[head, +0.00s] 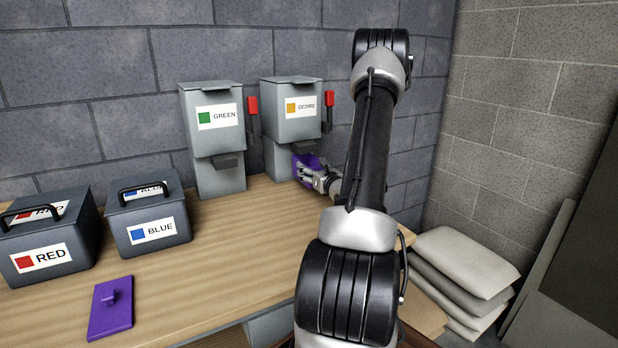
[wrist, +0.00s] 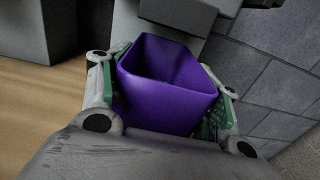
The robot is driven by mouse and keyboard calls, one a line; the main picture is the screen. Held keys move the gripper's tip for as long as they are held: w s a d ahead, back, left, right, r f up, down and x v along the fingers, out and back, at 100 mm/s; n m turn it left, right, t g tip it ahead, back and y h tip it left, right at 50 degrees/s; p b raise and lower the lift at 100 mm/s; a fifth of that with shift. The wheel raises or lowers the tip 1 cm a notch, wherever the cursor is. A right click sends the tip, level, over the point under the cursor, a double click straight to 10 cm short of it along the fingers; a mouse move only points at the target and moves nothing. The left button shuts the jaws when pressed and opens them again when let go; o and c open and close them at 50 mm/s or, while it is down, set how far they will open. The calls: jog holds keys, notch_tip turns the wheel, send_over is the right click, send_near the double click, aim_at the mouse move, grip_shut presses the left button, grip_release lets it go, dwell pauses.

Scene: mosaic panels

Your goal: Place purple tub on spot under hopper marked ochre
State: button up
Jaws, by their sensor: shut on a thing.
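The purple tub (wrist: 165,85) is open-topped and empty in the wrist view. My gripper (wrist: 165,100) is shut on it, with a green-padded finger on each side. In the head view the tub (head: 303,163) shows as a small purple patch in front of the lower part of the ochre hopper (head: 296,112), and my gripper (head: 320,177) hides the rest. The tub is close under the hopper's spout (head: 303,147). The spot under the hopper is hidden, and I cannot tell whether the tub touches the table.
The green hopper (head: 213,130) stands left of the ochre one; both have red levers. A blue-labelled box (head: 150,222) and a red-labelled box (head: 45,240) stand on the wooden table (head: 215,265). A purple lid (head: 110,310) lies at the front. Sacks (head: 465,262) are stacked at right.

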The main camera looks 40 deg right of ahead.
jog(key=shift+w+d, duration=0.2)
jog(key=shift+w, duration=0.45)
jog(key=shift+w+d+f, duration=0.1)
jog(key=shift+w+f, duration=0.1)
jog(key=shift+f, duration=0.7)
jog(key=shift+w+f, duration=0.15)
jog(key=shift+f, duration=0.7)
jog(key=o, duration=1.2)
jog(key=shift+f, duration=0.15)
